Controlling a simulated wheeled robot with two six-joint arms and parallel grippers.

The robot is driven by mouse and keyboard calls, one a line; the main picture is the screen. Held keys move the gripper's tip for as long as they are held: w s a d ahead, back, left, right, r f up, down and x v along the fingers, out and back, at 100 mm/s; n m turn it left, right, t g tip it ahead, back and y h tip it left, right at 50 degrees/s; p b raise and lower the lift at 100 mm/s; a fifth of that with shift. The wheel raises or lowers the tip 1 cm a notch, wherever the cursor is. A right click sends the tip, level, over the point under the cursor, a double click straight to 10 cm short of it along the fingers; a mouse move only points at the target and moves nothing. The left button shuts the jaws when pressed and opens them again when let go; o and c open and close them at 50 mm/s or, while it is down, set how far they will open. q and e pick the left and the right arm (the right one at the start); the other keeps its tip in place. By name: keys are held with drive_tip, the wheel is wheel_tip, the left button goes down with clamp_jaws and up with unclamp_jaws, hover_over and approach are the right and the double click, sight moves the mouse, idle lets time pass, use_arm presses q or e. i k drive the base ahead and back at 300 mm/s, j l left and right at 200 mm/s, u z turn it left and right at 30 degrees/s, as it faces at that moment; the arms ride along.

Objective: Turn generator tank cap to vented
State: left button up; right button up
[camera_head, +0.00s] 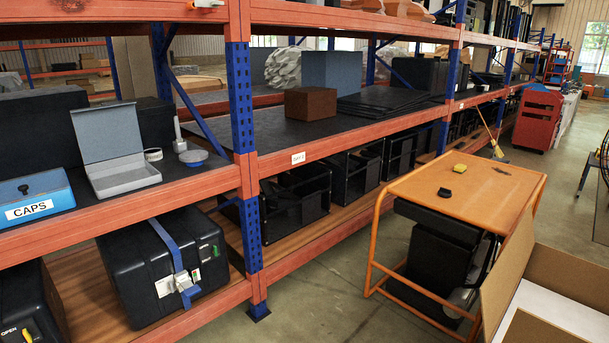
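The generator (455,205) stands on the floor at the right, with an orange top, an orange tube frame and a dark body below. A small black cap-like piece (445,192) sits on the left part of its top. A small yellow piece (460,168) is just behind it. A flat dark mark (502,170) shows farther right on the top. The pieces are too small to read any vent marking or setting. Neither of my grippers is in view.
An open cardboard box (570,262) stands close in front of the generator's right side. Orange-beamed shelving with a blue post (242,120) fills the left. A blue box labelled CAPS (35,200) and an open grey case (125,175) are on a shelf. Floor (330,290) between shelving and generator is clear.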

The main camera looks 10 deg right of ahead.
sight(443, 192)
drive_tip(key=i+z, duration=0.25)
drive_tip(key=i, duration=0.25)
drive_tip(key=i+z, duration=0.2)
drive_tip(key=i, duration=0.25)
drive_tip(key=i+j+z, duration=0.25)
drive_tip(key=i, duration=0.25)
drive_tip(key=i+j+z, duration=0.2)
drive_tip(key=i, duration=0.25)
drive_tip(key=l, duration=0.1)
